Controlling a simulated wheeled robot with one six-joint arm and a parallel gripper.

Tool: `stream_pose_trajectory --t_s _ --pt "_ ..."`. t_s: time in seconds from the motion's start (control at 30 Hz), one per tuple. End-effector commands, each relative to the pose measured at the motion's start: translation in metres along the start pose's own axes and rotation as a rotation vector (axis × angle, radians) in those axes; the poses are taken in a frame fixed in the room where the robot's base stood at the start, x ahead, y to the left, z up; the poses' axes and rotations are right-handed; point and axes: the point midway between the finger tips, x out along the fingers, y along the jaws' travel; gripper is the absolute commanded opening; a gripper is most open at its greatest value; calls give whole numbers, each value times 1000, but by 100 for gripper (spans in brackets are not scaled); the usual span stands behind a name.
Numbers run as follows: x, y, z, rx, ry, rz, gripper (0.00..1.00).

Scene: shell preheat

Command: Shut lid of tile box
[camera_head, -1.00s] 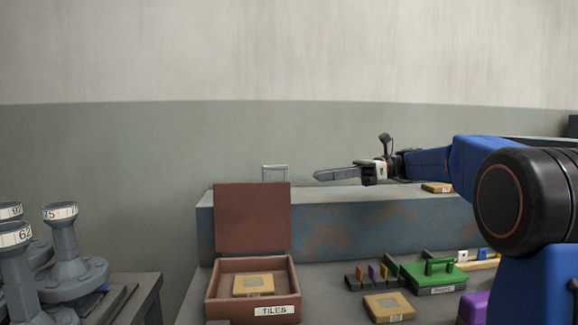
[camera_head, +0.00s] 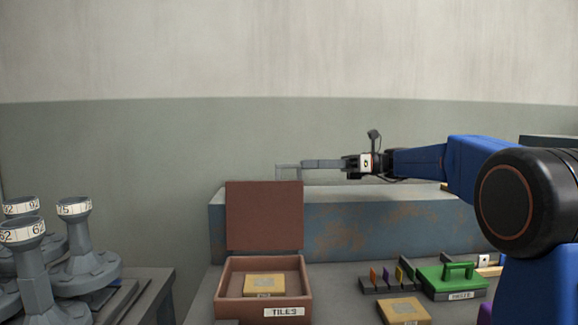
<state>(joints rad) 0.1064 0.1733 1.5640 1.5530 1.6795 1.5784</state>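The tile box (camera_head: 238,310) is a brown box with a "TILES" label on its front, on the bench at lower centre. Its lid (camera_head: 264,215) stands upright at the back, open, with a metal handle (camera_head: 285,171) showing above its top edge. A yellow tile (camera_head: 264,286) lies inside the box. My gripper (camera_head: 304,164) reaches in from the right, its fingers level and pointing left, with the tips beside or overlapping the handle in view. I cannot tell whether they touch it, or whether the fingers are apart.
A blue-grey raised block (camera_head: 350,232) runs behind the box. Another tile (camera_head: 404,311), a rack with coloured pieces (camera_head: 386,281) and a green lidded box (camera_head: 451,278) stand to the right. Grey flanged posts (camera_head: 75,245) stand on a separate surface at left.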

Motion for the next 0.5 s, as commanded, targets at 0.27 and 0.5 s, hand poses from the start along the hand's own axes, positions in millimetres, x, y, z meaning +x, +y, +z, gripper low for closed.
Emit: stream_pose_trajectory --t_s 0.27,0.5 --pt "45 0 0 0 1 2 30" --pt "64 0 0 0 1 1 30"
